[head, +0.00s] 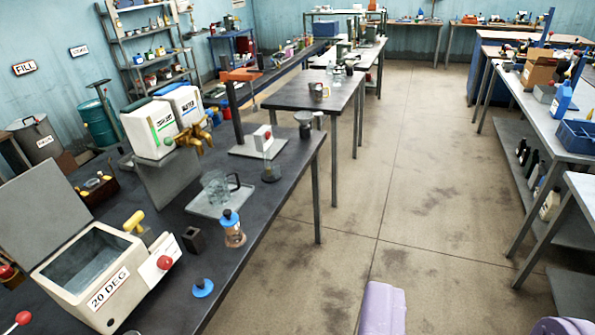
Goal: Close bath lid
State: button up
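The bath is a cream box (108,282) labelled "20 DEG" at the lower left, on the near end of the dark bench. Its inside is open to view and looks grey. The bath lid (45,212), a flat grey panel, stands raised and tilted back along the bath's far left edge. A control box with a red knob (164,262) is at the bath's right side. My gripper (473,315) shows as two pale purple fingers at the bottom right, wide apart with only floor between them. It is over the aisle, well right of the bath, and touches nothing visible.
On the dark bench (262,205) are two white jerrycans (150,128) with brass taps, a tray with a glass jug (216,190), an orange bottle (232,232) and a blue-based stopper (202,288). A shelved bench (555,150) stands right. The aisle floor between is clear.

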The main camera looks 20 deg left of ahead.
aim_at(40, 209)
jog(key=i+u, duration=0.45)
jog(key=i+l+u, duration=0.15)
jog(key=i+u, duration=0.25)
jog(key=i+l+u, duration=0.25)
jog(key=u, duration=0.2)
jog(key=i+l+u, duration=0.25)
jog(key=i+u, duration=0.25)
jog(key=i+l+u, duration=0.25)
jog(key=l+u, duration=0.25)
jog(key=i+l+u, duration=0.25)
jog(key=l+u, duration=0.25)
jog(key=i+l, duration=0.15)
jog(key=i, duration=0.15)
jog(key=i+l+u, duration=0.15)
jog(key=i, duration=0.15)
